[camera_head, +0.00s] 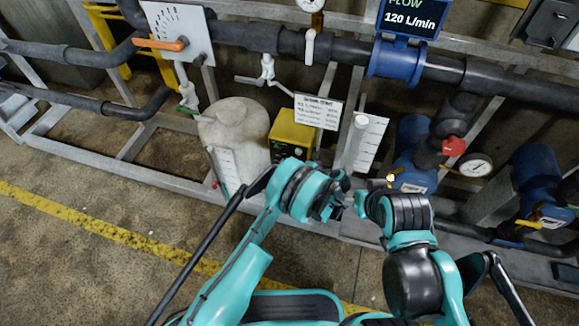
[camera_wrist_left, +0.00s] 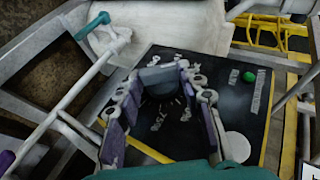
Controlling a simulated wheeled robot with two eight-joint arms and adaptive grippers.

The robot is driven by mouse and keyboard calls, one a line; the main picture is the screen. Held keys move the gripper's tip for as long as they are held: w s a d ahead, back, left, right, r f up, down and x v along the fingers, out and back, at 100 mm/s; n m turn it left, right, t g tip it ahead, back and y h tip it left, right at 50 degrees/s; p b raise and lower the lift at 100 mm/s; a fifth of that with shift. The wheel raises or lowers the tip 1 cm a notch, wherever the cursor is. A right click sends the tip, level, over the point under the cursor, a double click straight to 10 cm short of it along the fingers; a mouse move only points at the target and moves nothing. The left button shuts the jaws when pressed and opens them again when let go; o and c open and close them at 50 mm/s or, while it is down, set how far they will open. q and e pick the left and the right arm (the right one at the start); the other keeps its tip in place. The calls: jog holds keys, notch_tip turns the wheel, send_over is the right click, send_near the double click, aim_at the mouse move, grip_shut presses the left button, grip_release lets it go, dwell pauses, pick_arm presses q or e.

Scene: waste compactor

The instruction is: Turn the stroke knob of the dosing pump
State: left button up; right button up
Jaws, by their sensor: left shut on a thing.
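The dosing pump (camera_head: 292,133) is a yellow box with a dark front, beside a white tank. In the left wrist view its black front panel (camera_wrist_left: 225,112) fills the middle, with a green button and a pale round disc. The dark stroke knob (camera_wrist_left: 160,88) sits between the fingers of my left gripper (camera_wrist_left: 163,98), with white marks around it. My left gripper is shut on the knob; its fingers partly cover it. In the head view my left wrist hides the knob. My right gripper (camera_head: 356,205) is beside my left wrist, away from the pump; its jaws are unclear.
The white tank (camera_head: 238,127) stands left of the pump. A printed card (camera_head: 318,111) and a clear measuring column (camera_head: 355,145) are close by. Blue pumps and a red valve knob (camera_head: 453,146) are at right. Grey frame rails run behind and below; the floor at left is clear.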

pick_arm(q)
jog(key=shift+f+t+y, duration=0.15)
jog(key=shift+t+y, duration=0.15)
jog(key=shift+y, duration=0.3)
jog(key=o, duration=1.2)
jog(key=shift+c, duration=0.2)
